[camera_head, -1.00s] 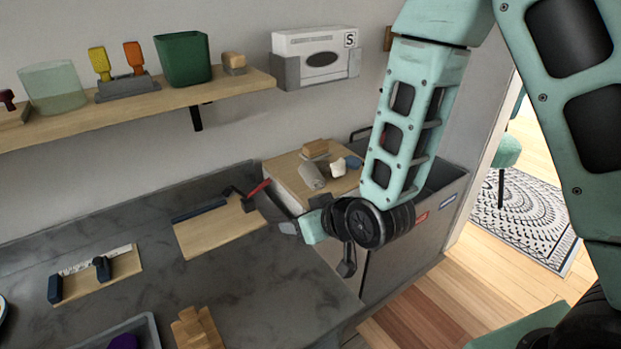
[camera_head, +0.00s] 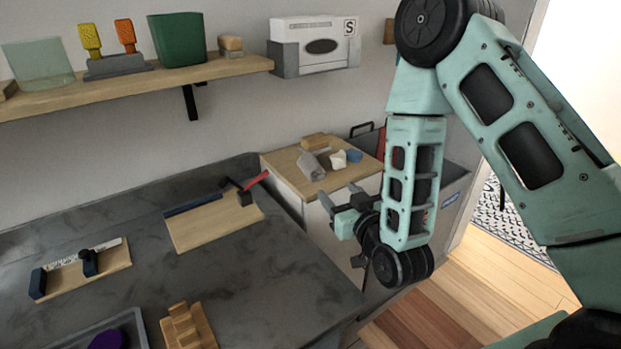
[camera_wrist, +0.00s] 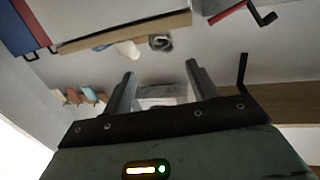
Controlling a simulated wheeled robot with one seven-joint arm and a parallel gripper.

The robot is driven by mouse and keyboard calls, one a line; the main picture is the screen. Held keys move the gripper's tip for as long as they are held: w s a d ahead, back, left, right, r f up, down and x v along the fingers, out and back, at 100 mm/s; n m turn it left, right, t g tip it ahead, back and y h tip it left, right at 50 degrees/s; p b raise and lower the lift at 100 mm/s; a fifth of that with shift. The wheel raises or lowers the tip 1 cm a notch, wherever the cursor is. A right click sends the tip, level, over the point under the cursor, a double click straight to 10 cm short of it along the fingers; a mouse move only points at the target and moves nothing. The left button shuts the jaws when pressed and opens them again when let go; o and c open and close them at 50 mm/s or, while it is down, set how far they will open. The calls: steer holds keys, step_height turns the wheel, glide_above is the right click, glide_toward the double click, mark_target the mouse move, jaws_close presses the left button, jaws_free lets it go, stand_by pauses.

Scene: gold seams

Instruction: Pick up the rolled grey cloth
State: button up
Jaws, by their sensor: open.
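The rolled grey cloth (camera_head: 312,166) lies on a wooden board (camera_head: 287,171) on the cabinet top at the back. In the wrist view the cloth's spiral end (camera_wrist: 160,42) shows beyond the fingertips, near the board's edge. My gripper (camera_head: 338,200) is in front of the board, nearer the camera and slightly right of the cloth. It is open and empty. In the wrist view its two fingers (camera_wrist: 160,69) stand apart with a clear gap, not touching the cloth.
A white lump (camera_head: 338,160), a blue item (camera_head: 354,156) and a wooden block (camera_head: 314,141) are close to the cloth. A red-handled tool (camera_head: 257,180) lies to the left. The wall shelf (camera_head: 130,86) and white box (camera_head: 314,42) are above.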

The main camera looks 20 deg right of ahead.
steer(key=b, duration=0.1)
glide_toward(310, 161)
steer(key=w, duration=0.2)
steer(key=w+f, duration=0.1)
steer(key=w, duration=0.1)
steer(key=shift+w+a+p, duration=0.2)
steer(key=shift+w+p, duration=0.05)
steer(key=shift+w, duration=0.7)
steer(key=shift+w+a+p, duration=0.2)
steer(key=shift+w+p, duration=0.05)
steer(key=shift+w, duration=0.75)
steer(key=shift+w+a+p, duration=0.2)
steer(key=shift+w+p, duration=0.05)
steer(key=shift+w, duration=0.7)
steer(key=shift+c, duration=0.2)
steer(key=c, duration=0.7)
